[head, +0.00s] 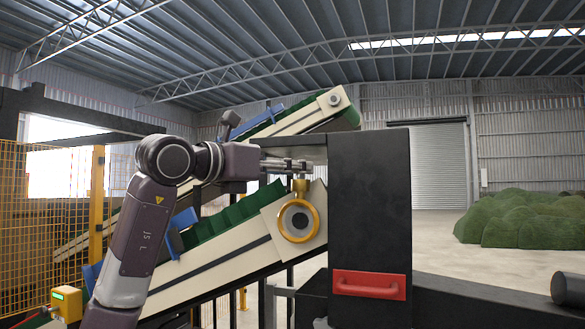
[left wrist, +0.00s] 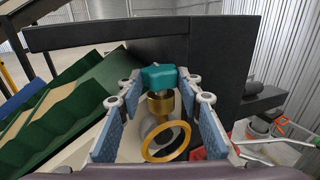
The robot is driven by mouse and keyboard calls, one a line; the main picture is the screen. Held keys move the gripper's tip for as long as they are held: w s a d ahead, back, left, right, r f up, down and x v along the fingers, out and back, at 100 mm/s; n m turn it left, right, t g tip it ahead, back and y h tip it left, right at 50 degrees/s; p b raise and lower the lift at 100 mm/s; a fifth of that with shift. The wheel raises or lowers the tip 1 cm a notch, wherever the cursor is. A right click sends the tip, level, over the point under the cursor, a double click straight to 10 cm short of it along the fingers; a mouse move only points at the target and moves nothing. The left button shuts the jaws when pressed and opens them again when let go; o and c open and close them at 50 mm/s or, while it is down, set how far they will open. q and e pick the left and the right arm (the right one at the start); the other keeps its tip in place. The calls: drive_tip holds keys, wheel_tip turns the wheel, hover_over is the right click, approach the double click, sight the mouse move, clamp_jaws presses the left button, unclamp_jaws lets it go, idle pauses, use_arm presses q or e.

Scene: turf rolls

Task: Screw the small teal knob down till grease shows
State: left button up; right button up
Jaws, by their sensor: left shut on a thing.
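The small teal knob (left wrist: 158,76) sits on top of a brass cup (left wrist: 160,104) in the left wrist view. Below the cup is a gold ring (left wrist: 166,142) around a bearing. In the head view the brass cup (head: 300,186) stands upright above the gold ring (head: 298,220) at the conveyor's end; the knob is hidden behind my fingers. My left gripper (head: 301,164) comes in level from the left, above the cup. In the left wrist view its padded fingers (left wrist: 160,84) stand on both sides of the knob, shut on it. My right gripper is out of view.
A black post (head: 369,210) with a red handle (head: 369,285) stands just right of the cup. The green-belted conveyor (head: 225,262) slopes below my arm; another rises behind. A yellow mesh fence (head: 50,205) is at left. Turf heaps (head: 525,218) lie far right beyond open floor.

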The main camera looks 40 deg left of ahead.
use_arm(q)
drive_tip(key=o, duration=1.2)
drive_tip(key=shift+c, duration=0.2)
drive_tip(key=shift+s, duration=0.1)
drive_tip(key=s+a, duration=0.2)
drive_tip(key=s, duration=0.9)
drive_tip(key=shift+s, duration=0.4)
drive_tip(key=shift+a, duration=0.15)
